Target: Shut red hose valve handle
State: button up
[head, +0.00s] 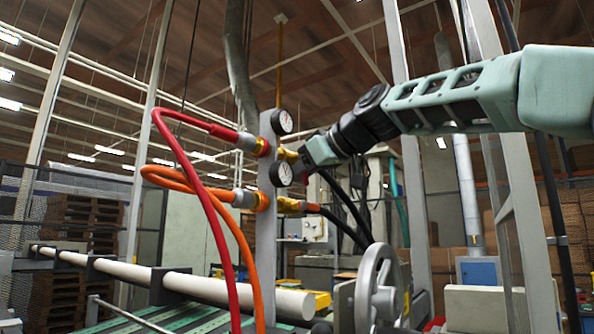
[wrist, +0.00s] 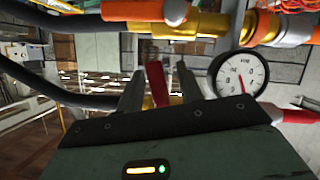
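The red hose (head: 188,168) loops up to a fitting on a grey post (head: 267,225), level with a brass valve (head: 288,155). The red valve handle (wrist: 156,82) shows in the wrist view, standing up between the two fingers of my gripper (wrist: 160,70), with a visible gap on each side. Some brass shows behind the handle; the rest of that valve is hidden by my gripper. In the head view my gripper (head: 303,161) is at the right of the post, beside the upper valve, and hides the handle. The fingers are apart.
Two gauges (head: 282,121) (head: 283,173) sit on the post close to my gripper. An orange hose (head: 205,190) and a lower brass valve (head: 289,205) are just below. Black hoses (head: 345,210) hang at the right. A white pipe (head: 230,295) lies low in front.

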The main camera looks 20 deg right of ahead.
jog(key=shift+w+a+f, duration=0.1)
grip_shut()
jog(key=shift+s+a+m+g+y+b, duration=0.2)
jog(key=shift+m+y+b, duration=0.1)
jog(key=shift+m, duration=0.25)
jog(key=shift+s+a+m+g+y+b, duration=0.2)
jog(key=shift+m+y+b, duration=0.1)
jog(key=shift+m, duration=0.25)
grip_release()
jog(key=b+v, duration=0.3)
jog(key=v, duration=1.4)
jog(key=shift+d, duration=0.15)
